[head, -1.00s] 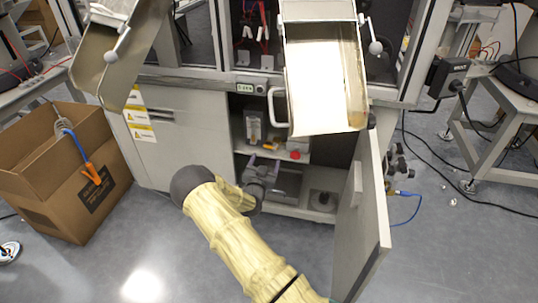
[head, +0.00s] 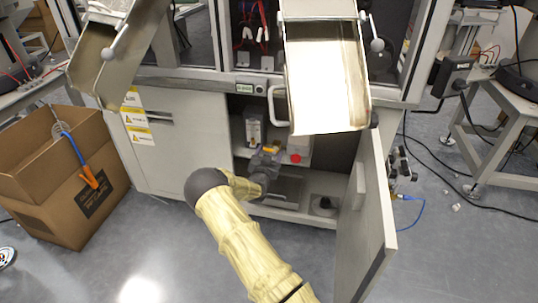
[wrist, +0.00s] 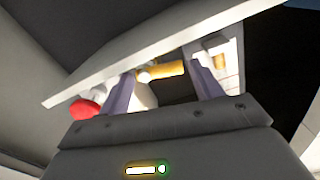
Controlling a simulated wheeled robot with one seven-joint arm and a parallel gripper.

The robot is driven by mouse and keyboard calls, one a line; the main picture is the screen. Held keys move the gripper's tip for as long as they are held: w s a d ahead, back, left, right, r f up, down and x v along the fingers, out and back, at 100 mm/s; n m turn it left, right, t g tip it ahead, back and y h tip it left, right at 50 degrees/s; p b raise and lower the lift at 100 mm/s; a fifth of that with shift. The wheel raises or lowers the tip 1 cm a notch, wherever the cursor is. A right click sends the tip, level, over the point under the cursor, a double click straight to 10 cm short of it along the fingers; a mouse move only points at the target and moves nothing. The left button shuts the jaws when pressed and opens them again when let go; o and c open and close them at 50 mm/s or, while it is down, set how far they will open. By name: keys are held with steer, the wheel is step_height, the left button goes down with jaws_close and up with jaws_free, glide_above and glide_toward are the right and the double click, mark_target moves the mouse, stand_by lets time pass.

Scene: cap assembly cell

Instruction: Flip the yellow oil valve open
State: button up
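The yellow oil valve handle (wrist: 163,71) lies lengthwise across the gap between my fingers in the wrist view, near the fingertips. In the head view a small yellow part (head: 271,150) shows on the cabinet's inner shelf, just beyond my gripper (head: 266,158). My gripper, also in the wrist view (wrist: 163,80), is open, with one finger on each side of the handle. I cannot tell whether either finger touches it. A pale rounded body under the handle is partly hidden by the left finger.
A red knob (wrist: 85,108) sits left of the fingers; in the head view it is right of my gripper (head: 295,158). The shelf edge is close by. The open cabinet door (head: 365,220) stands at the right. A cardboard box (head: 60,180) is on the floor at left.

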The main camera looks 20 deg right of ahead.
steer(key=shift+f, duration=0.1)
steer(key=shift+f+n, duration=0.2)
steer(key=shift+n, duration=1.1)
steer(key=o, duration=0.7)
steer(key=shift+a, duration=0.1)
steer(key=p+v, duration=0.7)
steer(key=v, duration=1)
steer(key=shift+s+a, duration=0.1)
steer(key=shift+s, duration=0.1)
